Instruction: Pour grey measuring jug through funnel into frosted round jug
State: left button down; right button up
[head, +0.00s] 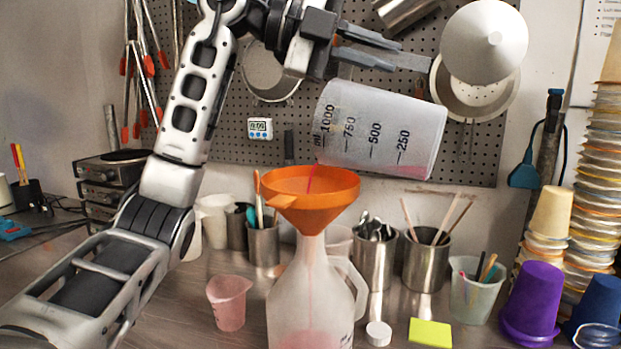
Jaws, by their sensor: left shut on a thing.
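The grey measuring jug (385,128), translucent with black marks, is tipped far over in the head view, its mouth to the left. My left gripper (408,52) is shut on it at its upper side; the grip itself is partly hidden. Some pink-red liquid lies along the jug's lower wall near its base. A thin red stream falls from its lip into the orange funnel (310,190). The funnel sits upright in the neck of the frosted round jug (300,285). A pink streak runs down inside that jug, with pink liquid at its bottom. My right gripper is out of view.
A small pink beaker (229,303) stands left of the frosted jug. A white cap (378,334) and a yellow note pad (430,333) lie to its right. Metal tool cups (425,262) stand behind. A purple bucket (533,300) and stacked buckets (595,160) fill the right.

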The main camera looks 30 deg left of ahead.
pick_arm(q)
jog(key=shift+a+r, duration=0.1)
jog(key=shift+a, duration=0.15)
dwell(0.4)
